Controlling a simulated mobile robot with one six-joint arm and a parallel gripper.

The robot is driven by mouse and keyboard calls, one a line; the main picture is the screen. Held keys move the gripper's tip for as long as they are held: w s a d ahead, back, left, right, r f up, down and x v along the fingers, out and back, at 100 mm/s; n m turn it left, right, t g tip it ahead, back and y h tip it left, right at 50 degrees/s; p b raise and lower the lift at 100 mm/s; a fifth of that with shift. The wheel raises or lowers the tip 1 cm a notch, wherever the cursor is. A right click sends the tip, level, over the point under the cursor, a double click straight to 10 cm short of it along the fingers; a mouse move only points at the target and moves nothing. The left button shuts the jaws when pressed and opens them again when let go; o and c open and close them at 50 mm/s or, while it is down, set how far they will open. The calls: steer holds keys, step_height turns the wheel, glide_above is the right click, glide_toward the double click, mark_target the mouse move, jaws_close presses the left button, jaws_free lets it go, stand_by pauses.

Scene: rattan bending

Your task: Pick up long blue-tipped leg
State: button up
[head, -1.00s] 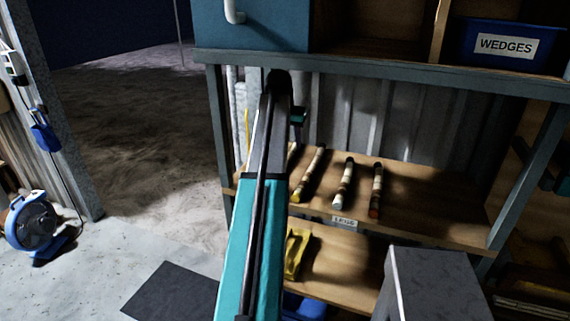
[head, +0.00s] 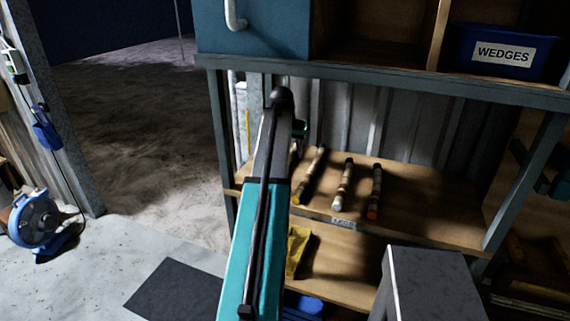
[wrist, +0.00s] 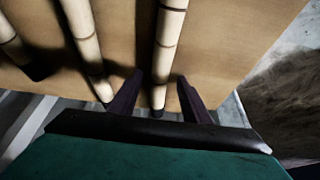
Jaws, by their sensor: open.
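Several pale segmented legs lie on the wooden shelf. In the head view I see a yellow-tipped leg (head: 312,172), a white-tipped leg (head: 343,183) and a red-tipped leg (head: 374,190). A further leg at the left (head: 294,157) is mostly hidden behind my arm. I see no blue tip in either view. In the wrist view my gripper (wrist: 160,74) is open, its dark fingers on either side of one leg (wrist: 170,28). That leg appears to be the leftmost one; its coloured tip is out of view. Whether the fingers touch it I cannot tell.
The legs' shelf (head: 435,212) has bare room at its right. A teal-grey upper shelf edge (head: 400,80) lies above, with a blue WEDGES bin (head: 503,52). A yellow object (head: 297,252) is on the lower shelf. A grey block (head: 428,285) stands in front.

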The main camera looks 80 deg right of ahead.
stand_by(0.3)
jaws_close()
steer(key=shift+r, duration=0.15)
